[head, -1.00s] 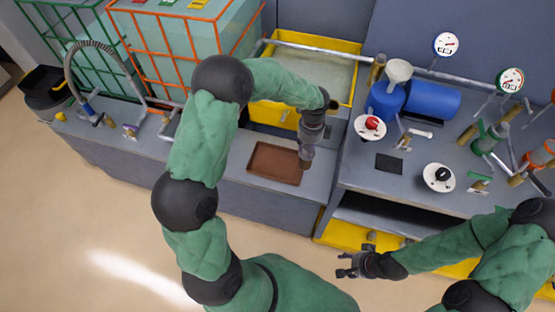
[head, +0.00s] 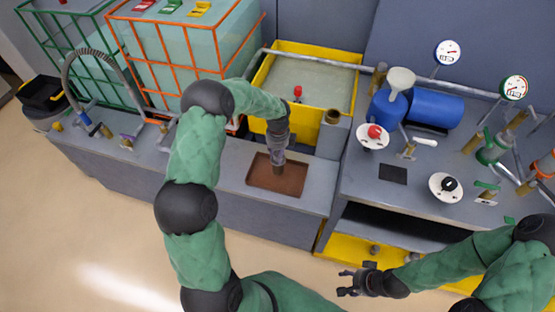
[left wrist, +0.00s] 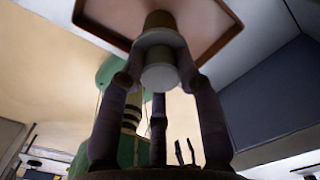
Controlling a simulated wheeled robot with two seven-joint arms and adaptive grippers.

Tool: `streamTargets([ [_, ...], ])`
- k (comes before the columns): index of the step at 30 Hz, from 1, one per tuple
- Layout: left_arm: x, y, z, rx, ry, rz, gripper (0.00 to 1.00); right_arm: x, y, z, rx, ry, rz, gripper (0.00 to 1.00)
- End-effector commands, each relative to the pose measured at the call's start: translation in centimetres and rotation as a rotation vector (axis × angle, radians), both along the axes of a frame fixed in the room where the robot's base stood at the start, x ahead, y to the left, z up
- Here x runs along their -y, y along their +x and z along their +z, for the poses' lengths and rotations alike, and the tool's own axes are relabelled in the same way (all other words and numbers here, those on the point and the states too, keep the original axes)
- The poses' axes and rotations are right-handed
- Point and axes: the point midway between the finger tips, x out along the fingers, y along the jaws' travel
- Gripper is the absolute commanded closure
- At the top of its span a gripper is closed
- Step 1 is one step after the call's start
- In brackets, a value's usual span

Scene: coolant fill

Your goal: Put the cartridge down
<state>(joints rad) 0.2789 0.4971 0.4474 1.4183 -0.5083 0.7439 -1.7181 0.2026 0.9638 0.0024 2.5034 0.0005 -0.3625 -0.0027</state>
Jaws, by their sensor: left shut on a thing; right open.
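My left gripper (head: 278,160) points down over the brown tray (head: 262,184) on the grey counter. It is shut on the cartridge (head: 278,170), whose brownish lower end shows below the fingers in the head view. In the left wrist view the fingers (left wrist: 160,85) close around the pale grey cartridge (left wrist: 158,52), its brown end toward the tray (left wrist: 228,30). I cannot tell whether the cartridge touches the tray floor. My right gripper (head: 350,284) is open and empty, in front of the right bench.
The right bench holds a blue tank (head: 436,107), a funnel (head: 401,80), gauges and valves. A curved hose (head: 80,55) stands at left.

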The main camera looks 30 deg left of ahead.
Motion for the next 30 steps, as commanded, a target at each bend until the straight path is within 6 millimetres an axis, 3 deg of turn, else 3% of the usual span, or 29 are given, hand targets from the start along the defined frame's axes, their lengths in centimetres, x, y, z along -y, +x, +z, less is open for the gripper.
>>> streamTargets([
  [6, -0.2, 0.0, -3.3, -0.001, -0.001, 0.001, 0.87, 0.0, 0.0, -1.7, 0.000, 0.000, 0.000, 0.48],
  [18, -0.2, 0.0, -3.6, -0.001, 0.000, 0.000, 0.87, 0.0, 0.0, -1.7, 0.000, 0.000, 0.000, 0.48],
  [19, -0.2, 0.0, -3.7, -0.001, 0.000, 0.000, 0.63, 0.0, 0.0, -1.7, 0.000, 0.000, 0.000, 0.48],
  [21, -0.2, 0.0, -3.6, -0.001, 0.000, 0.000, 0.43, 0.0, 0.0, -1.6, 0.000, 0.000, 0.000, 0.48],
  [30, -0.2, 0.0, -3.6, -0.001, 0.000, 0.000, 0.42, 0.0, 0.0, -1.6, 0.000, 0.000, 0.000, 0.48],
])
